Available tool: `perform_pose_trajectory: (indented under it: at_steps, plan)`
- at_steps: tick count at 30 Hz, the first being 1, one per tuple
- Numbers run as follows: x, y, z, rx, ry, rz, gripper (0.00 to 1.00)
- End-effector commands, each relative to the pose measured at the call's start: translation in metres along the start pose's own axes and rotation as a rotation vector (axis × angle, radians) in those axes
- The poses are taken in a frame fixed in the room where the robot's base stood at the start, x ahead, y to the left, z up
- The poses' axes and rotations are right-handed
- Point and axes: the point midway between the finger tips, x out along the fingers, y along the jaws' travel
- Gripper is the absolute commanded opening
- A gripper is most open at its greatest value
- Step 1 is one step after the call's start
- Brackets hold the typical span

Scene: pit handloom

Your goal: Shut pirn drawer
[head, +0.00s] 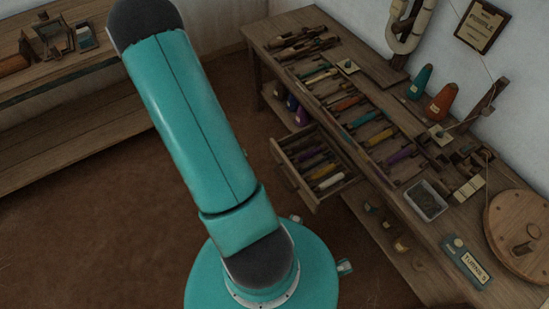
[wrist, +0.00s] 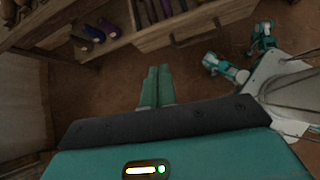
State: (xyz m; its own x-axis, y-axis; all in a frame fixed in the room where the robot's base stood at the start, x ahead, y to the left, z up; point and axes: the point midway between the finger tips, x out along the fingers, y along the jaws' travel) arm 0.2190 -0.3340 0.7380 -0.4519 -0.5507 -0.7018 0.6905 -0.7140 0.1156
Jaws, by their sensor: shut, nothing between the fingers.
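The pirn drawer (head: 295,188) stands pulled out from the front of the wooden bench in the head view, with several coloured pirns (head: 322,170) lying inside it. In the wrist view the drawer front (wrist: 222,19) crosses the top, with its dark handle (wrist: 196,36) on the face. My gripper (wrist: 158,72) is shut and empty, its green fingers together below the left part of the drawer front in the picture. I cannot tell whether they touch it; a gap of floor seems to show. My gripper is out of the head view.
The bench (head: 265,38) carries rows of pirns, a grey tray (head: 427,200) and a round wooden wheel (head: 522,232). Purple cones (head: 301,115) sit on its lower shelf. Another wooden bench (head: 75,135) stands at the left.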

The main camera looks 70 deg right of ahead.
Motion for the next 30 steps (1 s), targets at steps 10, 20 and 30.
perform_pose_trajectory:
  at_steps: [10,20,30]
  plan:
    - [0.056,-0.025,-0.02,-0.142,0.006,-0.029,0.0]
    - [0.111,-0.027,-0.021,-0.139,0.006,-0.031,0.0]
    - [0.166,-0.025,-0.004,-0.134,0.005,-0.028,0.0]
